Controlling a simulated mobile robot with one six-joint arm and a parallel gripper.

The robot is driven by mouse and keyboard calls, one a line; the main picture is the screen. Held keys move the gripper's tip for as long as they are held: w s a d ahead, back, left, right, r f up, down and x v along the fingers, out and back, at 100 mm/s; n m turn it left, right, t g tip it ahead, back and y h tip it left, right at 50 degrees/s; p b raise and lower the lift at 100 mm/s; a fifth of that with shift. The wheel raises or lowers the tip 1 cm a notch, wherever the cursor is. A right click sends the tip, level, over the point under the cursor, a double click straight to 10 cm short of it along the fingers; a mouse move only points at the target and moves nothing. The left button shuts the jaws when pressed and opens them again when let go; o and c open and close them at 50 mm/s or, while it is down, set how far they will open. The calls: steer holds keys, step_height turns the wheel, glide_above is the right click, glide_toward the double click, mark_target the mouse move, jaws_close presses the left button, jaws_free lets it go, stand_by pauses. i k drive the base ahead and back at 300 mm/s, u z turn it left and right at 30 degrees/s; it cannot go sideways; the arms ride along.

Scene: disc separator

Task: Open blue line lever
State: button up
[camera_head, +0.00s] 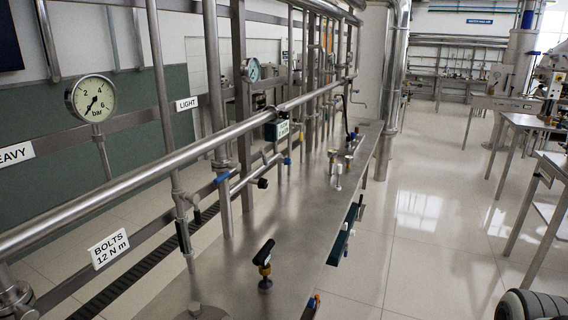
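A small blue lever-like part (222,177) sits on the steel pipework at the left middle, beside a thick vertical pipe. A second, smaller blue part (287,161) shows farther back along the pipes. I cannot tell from this view which of them is the blue line lever, nor whether either is open or closed. A black-handled fitting with a yellow collar (264,252) stands upright on the near part of the steel deck. My gripper is not in view.
A steel deck (215,270) runs away from me, with a long slanting pipe (150,178) above it. A bar gauge (91,98) and a "BOLTS 12 N m" sign (109,248) are at left. Open floor (420,230) lies right; tables (525,122) stand beyond.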

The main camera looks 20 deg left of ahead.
mark_target(237, 166)
steer(key=u, duration=0.1)
steer(key=i, duration=0.65)
steer(key=u, duration=0.4)
steer(key=k, duration=0.8)
steer(key=u, duration=0.2)
steer(key=i, duration=0.8)
steer(key=z, duration=0.05)
